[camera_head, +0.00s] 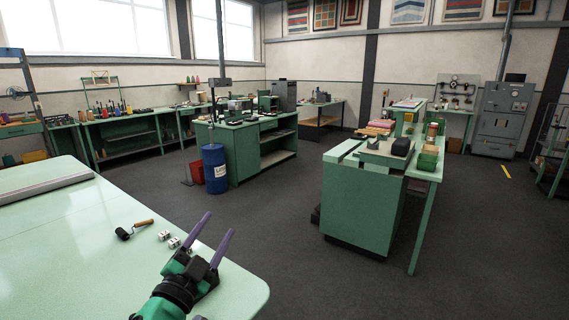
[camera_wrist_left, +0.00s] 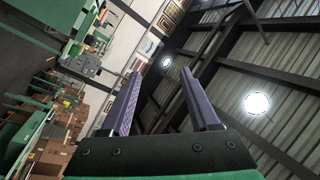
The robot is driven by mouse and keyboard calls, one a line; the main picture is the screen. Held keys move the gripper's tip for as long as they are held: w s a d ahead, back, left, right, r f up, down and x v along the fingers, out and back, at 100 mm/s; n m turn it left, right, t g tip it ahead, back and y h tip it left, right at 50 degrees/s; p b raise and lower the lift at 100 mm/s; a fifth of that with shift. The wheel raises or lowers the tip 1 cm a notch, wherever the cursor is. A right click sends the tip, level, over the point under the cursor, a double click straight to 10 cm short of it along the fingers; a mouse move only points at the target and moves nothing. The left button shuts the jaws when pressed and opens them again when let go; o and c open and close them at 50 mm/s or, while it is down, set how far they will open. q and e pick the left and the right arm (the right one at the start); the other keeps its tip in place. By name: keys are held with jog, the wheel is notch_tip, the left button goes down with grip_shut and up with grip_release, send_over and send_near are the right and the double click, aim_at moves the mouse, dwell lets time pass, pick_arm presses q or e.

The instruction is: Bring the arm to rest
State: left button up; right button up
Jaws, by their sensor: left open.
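My left gripper (camera_head: 214,233) is over the right edge of the pale green table (camera_head: 70,245) in the head view. Its two purple fingers are apart and point up and away, with nothing between them. In the left wrist view the open fingers (camera_wrist_left: 163,100) point toward the ceiling and the far wall, and the gap between them is empty. My right gripper is in neither view.
A roller with a wooden handle (camera_head: 134,229) and small white blocks (camera_head: 171,239) lie on the table near my left gripper. A grey bar (camera_head: 45,188) lies at its far left. A blue barrel (camera_head: 215,168) and a green workbench (camera_head: 362,195) stand beyond. Dark floor between them is clear.

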pick_arm(q)
jog(key=s+a+f+n+g+y, duration=0.3)
jog(key=s+a+f+n+g, duration=0.15)
jog(key=f, duration=0.55)
jog(key=s+a+f+n+g+y, duration=0.3)
jog(key=a+f+n+g, duration=0.15)
jog(key=f, duration=0.45)
jog(key=s+f+n+g+h, duration=0.1)
jog(key=s+f+g, duration=0.3)
jog(key=s+f, duration=0.3)
jog(key=s+f+g, duration=0.3)
jog(key=s+f, duration=0.1)
jog(key=s, duration=0.5)
notch_tip(320, 180, down, 27)
jog(key=s+g+b, duration=0.1)
jog(key=s+b, duration=0.1)
jog(key=b, duration=0.3)
jog(key=s+a+f+g+b, duration=0.1)
jog(key=s+f+b, duration=0.4)
jog(key=s+f, duration=1.2)
notch_tip(320, 180, down, 4)
jog(key=shift+s+a+g, duration=0.25)
jog(key=shift+a+g, duration=0.15)
jog(key=shift+a, duration=0.3)
